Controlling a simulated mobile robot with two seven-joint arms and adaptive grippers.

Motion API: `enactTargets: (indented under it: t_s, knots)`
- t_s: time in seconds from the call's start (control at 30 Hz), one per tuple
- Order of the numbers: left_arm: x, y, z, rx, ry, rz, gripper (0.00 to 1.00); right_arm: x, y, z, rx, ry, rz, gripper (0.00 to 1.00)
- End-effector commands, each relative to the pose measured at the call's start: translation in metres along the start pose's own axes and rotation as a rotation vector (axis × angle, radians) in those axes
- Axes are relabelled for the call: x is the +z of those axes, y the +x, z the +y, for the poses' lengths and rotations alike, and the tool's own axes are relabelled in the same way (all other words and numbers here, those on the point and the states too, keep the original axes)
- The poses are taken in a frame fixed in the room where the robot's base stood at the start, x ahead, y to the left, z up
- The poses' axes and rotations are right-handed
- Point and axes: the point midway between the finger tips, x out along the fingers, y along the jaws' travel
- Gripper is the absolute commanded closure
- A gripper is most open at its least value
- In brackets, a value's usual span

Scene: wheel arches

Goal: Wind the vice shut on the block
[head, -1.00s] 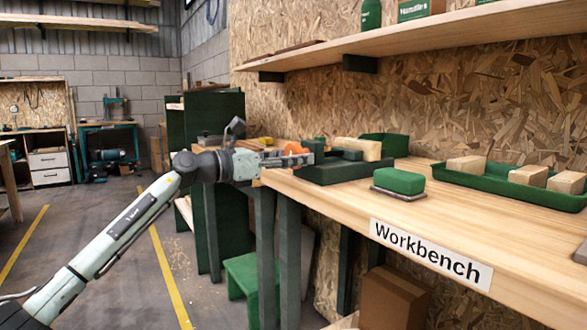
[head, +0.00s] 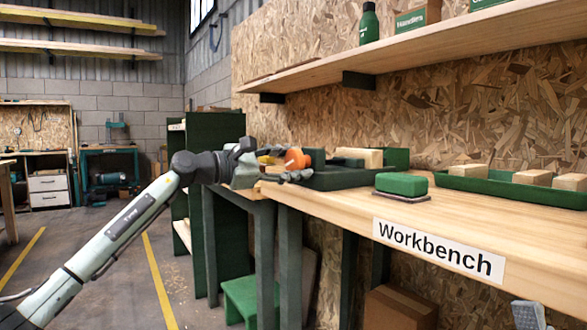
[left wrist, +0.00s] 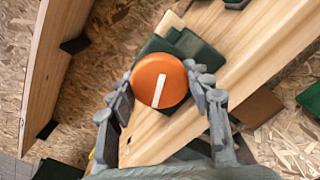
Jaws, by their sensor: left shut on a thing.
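The dark green vice (head: 335,180) sits on the bench near its left end. A pale wooden block (head: 362,157) lies in it, between its jaws; I cannot tell whether a gap is left beside the block. The vice's round orange handle (head: 297,159) faces left, towards my arm. In the left wrist view the handle (left wrist: 160,80) is face-on, its white stripe nearly upright and leaning slightly right. My left gripper (left wrist: 163,92) is shut on the handle, one finger on each side. It also shows in the head view (head: 287,165).
A green block on a thin base (head: 402,185) lies right of the vice. A green tray (head: 470,186) with wooden blocks stands farther right. The wooden shelf (head: 420,62) runs above the bench. A green stool (head: 240,298) stands below the bench's left end.

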Motion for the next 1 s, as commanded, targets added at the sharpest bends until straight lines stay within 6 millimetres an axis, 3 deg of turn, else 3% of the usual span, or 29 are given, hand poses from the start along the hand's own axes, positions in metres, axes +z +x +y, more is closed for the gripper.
enactTargets:
  t_s: [0.57,0.6,0.7,0.77,1.0]
  knots:
    - [-0.0008,0.0003,-0.0009,-0.002,0.031,0.001,0.79,-0.005,-0.0015,0.0005,0.0,-0.002,0.032,0.0]
    - [-0.0008,0.0003,-0.0009,-0.002,0.031,0.001,0.47,-0.005,-0.0015,0.0004,0.0,-0.002,0.032,0.0]
    - [-0.0006,0.0003,-0.0007,-0.002,0.03,0.001,0.35,-0.0049,-0.0015,0.0004,0.0,-0.002,0.032,0.0]
    - [-0.0005,0.0002,-0.0005,-0.001,0.03,0.001,0.29,-0.0048,-0.0015,0.0004,0.0,-0.002,0.031,0.0]
    - [-0.0002,0.0,-0.0001,0.0,0.03,0.0,0.29,-0.0052,-0.0013,0.0006,0.0,-0.002,0.032,0.0]
